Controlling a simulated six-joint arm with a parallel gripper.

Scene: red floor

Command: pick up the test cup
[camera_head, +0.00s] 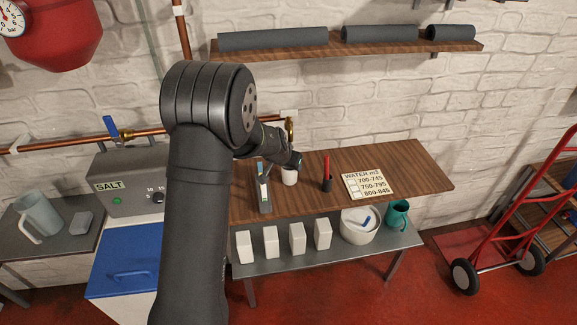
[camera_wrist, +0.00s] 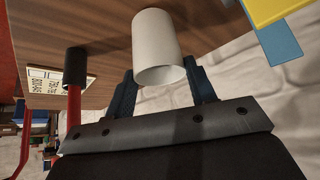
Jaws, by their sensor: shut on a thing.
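The test cup is a small plain white cup (camera_head: 289,176) at the back of the wooden tabletop in the head view. In the wrist view the white cup (camera_wrist: 157,45) fills the top centre, its rim toward the camera. My gripper (camera_wrist: 162,82) has one dark finger on each side of the cup and is shut on it. In the head view my gripper (camera_head: 294,161) is small and dark just above the cup, and its fingers are hard to make out. I cannot tell whether the cup still touches the wood.
A grey holder with strips (camera_head: 264,190) stands left of the cup. The lower shelf (camera_head: 285,256) holds white boxes, a white tub and a teal mug. The tabletop's right end is clear.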

